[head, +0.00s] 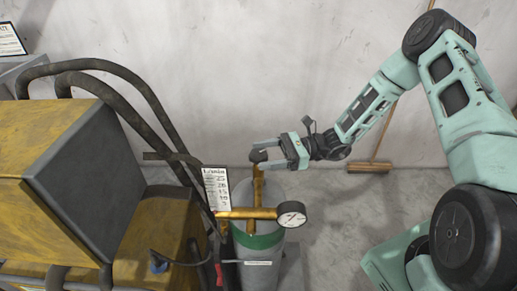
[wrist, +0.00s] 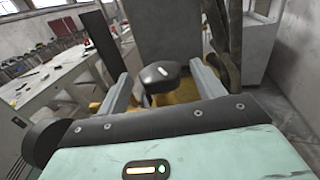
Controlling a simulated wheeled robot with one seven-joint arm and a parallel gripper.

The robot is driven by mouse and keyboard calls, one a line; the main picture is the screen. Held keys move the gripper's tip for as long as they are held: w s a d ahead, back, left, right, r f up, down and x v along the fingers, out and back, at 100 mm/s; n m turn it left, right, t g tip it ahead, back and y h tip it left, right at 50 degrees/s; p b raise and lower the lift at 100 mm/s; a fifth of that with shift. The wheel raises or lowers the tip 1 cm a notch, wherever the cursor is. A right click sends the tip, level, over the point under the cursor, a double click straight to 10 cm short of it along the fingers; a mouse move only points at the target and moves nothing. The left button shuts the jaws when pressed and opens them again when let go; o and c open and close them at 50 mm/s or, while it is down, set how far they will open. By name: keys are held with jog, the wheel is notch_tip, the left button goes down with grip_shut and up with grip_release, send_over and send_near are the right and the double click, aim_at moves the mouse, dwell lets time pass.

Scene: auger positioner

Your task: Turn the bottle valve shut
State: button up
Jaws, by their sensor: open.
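The bottle (head: 258,255) is a grey-green gas cylinder with a green band, standing upright near the middle of the head view. A brass fitting with a round gauge (head: 291,214) is on its top. The bottle valve (head: 258,156) is a dark knob on top of the brass stem; in the wrist view the knob (wrist: 160,76) has a white mark. My gripper (head: 278,153) is at the knob's height, reaching in from the right. In the wrist view its two fingers (wrist: 163,88) are apart on either side of the knob, with visible gaps. Contact is not visible.
A yellow and dark machine (head: 85,160) with black hoses (head: 130,85) stands close on the left. A white card with writing (head: 216,188) hangs beside the bottle. A broom (head: 370,166) leans on the back wall. A workbench (wrist: 60,85) shows in the wrist view.

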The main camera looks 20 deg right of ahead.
jog(key=shift+w+a, duration=0.15)
jog(key=shift+a, duration=0.9)
jog(key=c, duration=1)
